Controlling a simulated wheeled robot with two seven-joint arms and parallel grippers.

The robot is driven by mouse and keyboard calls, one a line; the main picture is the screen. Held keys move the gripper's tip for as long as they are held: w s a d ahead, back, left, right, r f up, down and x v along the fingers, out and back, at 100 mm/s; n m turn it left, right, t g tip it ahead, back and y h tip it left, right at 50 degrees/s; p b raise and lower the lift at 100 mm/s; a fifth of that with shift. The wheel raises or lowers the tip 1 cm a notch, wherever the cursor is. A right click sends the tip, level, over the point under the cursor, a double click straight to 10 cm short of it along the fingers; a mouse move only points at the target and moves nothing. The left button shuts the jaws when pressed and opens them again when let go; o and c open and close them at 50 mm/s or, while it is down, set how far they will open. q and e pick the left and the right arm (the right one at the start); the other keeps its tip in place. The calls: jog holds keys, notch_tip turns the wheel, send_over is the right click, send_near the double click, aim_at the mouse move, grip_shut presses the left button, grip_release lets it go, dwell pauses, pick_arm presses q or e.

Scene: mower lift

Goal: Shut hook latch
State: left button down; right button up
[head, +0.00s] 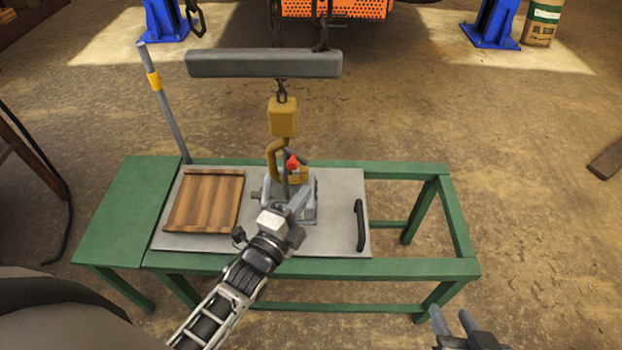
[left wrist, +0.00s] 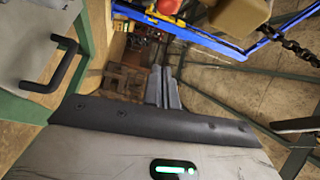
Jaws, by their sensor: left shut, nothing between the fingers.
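A yellow hook (head: 273,158) hangs from a yellow block (head: 283,117) on a short chain below a grey beam. A red latch piece (head: 292,162) shows at the hook's right side; I cannot tell whether the latch is shut. My left gripper (head: 302,194) is just below the hook and latch, in front of a grey fixture on the table, and hides part of it. In the left wrist view its fingers (left wrist: 162,84) are together and empty; the hook's mouth is not clear there. My right gripper (head: 451,314) is open and empty at the lower right.
The green table (head: 120,215) carries a grey plate (head: 343,215), a wooden tray (head: 237,200) and a black handle (head: 360,225). A grey post (head: 168,110) with a yellow band rises behind at the left. The grey beam (head: 262,64) hangs above. The table's right end is open frame.

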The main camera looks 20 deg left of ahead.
pick_arm(q)
jog(key=shift+s+a, duration=0.15)
jog(key=shift+s, duration=0.9)
jog(key=shift+s, duration=0.1)
